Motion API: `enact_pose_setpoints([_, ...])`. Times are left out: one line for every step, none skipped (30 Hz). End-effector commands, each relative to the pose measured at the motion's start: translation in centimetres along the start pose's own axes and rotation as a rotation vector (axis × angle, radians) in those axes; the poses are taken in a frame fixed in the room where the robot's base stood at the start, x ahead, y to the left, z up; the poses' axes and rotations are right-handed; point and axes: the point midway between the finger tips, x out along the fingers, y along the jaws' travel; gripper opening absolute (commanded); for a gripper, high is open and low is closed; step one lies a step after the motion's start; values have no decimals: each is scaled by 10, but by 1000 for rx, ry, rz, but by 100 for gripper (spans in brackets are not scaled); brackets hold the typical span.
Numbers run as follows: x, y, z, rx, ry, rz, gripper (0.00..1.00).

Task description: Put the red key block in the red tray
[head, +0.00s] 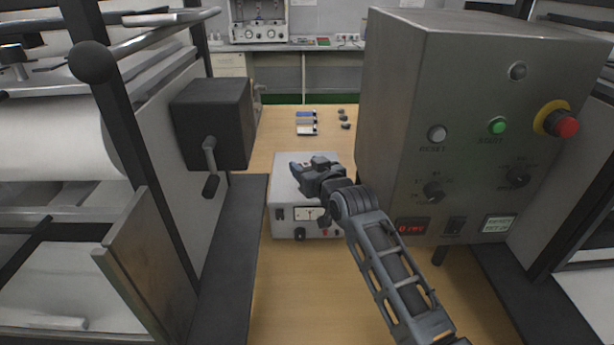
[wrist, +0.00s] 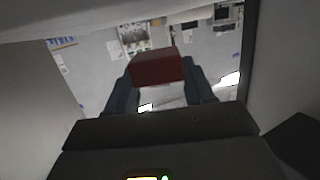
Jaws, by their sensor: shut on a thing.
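The red key block (wrist: 157,69) shows in the wrist view, held between the two fingertips of my gripper. My gripper (head: 300,168) is shut on it; in the head view it is above the grey instrument box, pointing left and away, and the block is mostly hidden there. I cannot make out a red tray for certain. A row of small blue, grey and dark-and-white trays or blocks (head: 306,123) lies farther along the wooden table; no red one shows among them.
The grey instrument box (head: 295,190) stands on the wooden table (head: 280,275) below my gripper. A large grey control cabinet (head: 460,110) is close on the right. A black box with a crank (head: 212,122) juts in on the left. Dark small lumps (head: 344,118) lie farther back.

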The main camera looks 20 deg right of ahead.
Motion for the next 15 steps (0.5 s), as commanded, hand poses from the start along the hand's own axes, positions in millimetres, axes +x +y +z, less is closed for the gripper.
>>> enact_pose_setpoints([1,0,8,1,-4,1,21])
enact_pose_setpoints([2,0,12,1,-4,1,21])
enact_pose_setpoints([3,1,18,1,-4,1,21])
enact_pose_setpoints([4,1,22,1,-3,1,21])
enact_pose_setpoints([5,1,25,1,-3,1,21])
enact_pose_setpoints([6,1,28,1,-2,1,21])
enact_pose_setpoints([6,1,30,1,-2,1,21])
enact_pose_setpoints([6,1,31,1,-1,1,21])
enact_pose_setpoints([6,0,32,0,-1,1,21])
enact_pose_setpoints([6,0,32,0,0,1,21])
enact_pose_setpoints([6,0,32,0,0,1,21])
enact_pose_setpoints([6,0,32,0,0,0,21])
enact_pose_setpoints([6,0,32,0,0,1,21])
enact_pose_setpoints([6,0,32,0,0,0,21])
enact_pose_setpoints([6,0,32,0,0,0,21])
